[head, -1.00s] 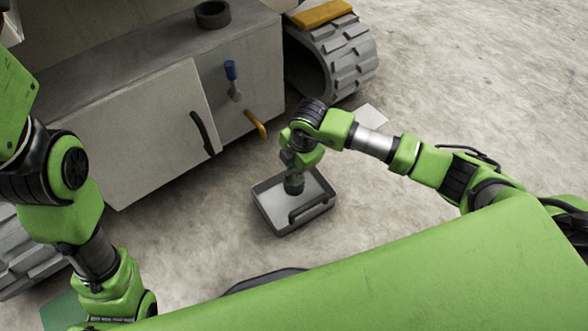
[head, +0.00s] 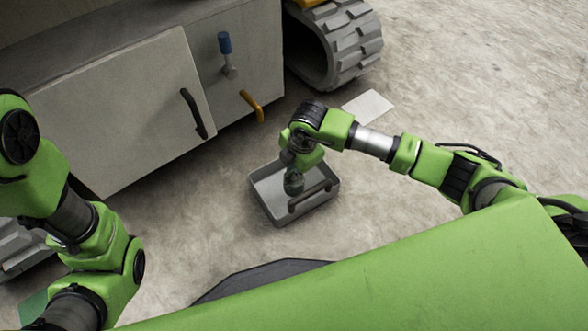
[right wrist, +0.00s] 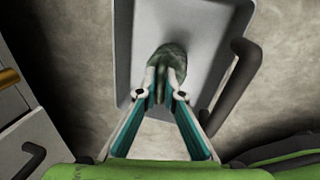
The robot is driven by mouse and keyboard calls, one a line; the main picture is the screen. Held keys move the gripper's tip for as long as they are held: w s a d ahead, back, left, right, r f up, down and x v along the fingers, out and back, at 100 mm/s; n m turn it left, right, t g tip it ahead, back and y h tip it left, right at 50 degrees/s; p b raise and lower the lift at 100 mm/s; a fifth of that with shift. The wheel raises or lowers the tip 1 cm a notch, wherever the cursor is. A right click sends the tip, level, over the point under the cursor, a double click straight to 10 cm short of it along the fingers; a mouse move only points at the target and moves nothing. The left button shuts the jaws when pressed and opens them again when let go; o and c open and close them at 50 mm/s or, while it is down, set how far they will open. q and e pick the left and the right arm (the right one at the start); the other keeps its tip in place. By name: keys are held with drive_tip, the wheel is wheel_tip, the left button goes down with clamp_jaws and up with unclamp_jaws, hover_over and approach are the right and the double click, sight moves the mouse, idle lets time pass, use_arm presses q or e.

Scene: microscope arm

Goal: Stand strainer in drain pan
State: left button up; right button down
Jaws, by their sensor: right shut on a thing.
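The drain pan (head: 264,188) is a grey open tray on the ground, with a dark bar handle along its near right side. It also shows in the right wrist view (right wrist: 123,50). The strainer (head: 293,183) is a small dark green, rounded piece. My right gripper (head: 296,168) points down over the pan, and in the right wrist view its fingers (right wrist: 163,92) are closed on the strainer (right wrist: 171,60). The strainer is within the pan's outline; I cannot tell whether it touches the floor of the pan. My left gripper is out of view.
A grey machine body with a door (head: 125,120), a blue-handled lever (head: 225,45) and a yellow handle (head: 252,106) stands behind the pan to the left. A grey track (head: 345,45) is at the back.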

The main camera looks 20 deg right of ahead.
drive_tip(key=shift+f, duration=0.5)
idle(0.3)
drive_tip(key=c, duration=2.1)
unclamp_jaws()
